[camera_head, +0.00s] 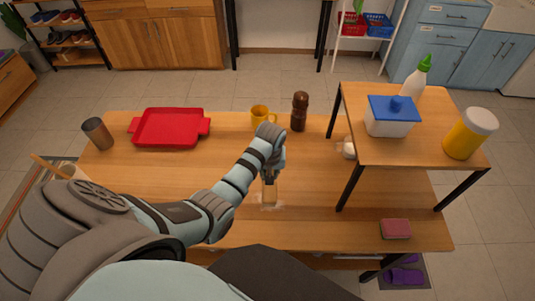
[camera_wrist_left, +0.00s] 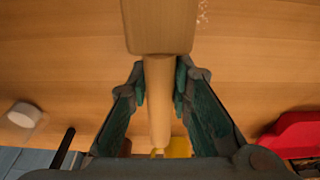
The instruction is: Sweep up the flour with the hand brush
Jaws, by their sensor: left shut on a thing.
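The hand brush (camera_head: 269,194) has a light wooden handle and block. My left gripper (camera_head: 269,176) is shut on its handle. In the left wrist view, the gripper's fingers (camera_wrist_left: 160,82) press both sides of the handle, and the brush's wide block (camera_wrist_left: 158,28) points to the top of the picture. The brush is held head down over the table's front middle. Its bristles are hidden, so I cannot tell whether they touch the table. A faint pale patch of flour (camera_head: 280,207) lies around the brush head; white specks of flour (camera_wrist_left: 203,14) show beside the block. My right gripper is not in view.
Behind the gripper stand a yellow mug (camera_head: 259,115) and a brown mill (camera_head: 300,111). A red tray (camera_head: 170,128) and metal cup (camera_head: 97,133) are at the left. A raised shelf (camera_head: 415,146) with containers is at the right; a reddish sponge (camera_head: 396,229) lies near the front right.

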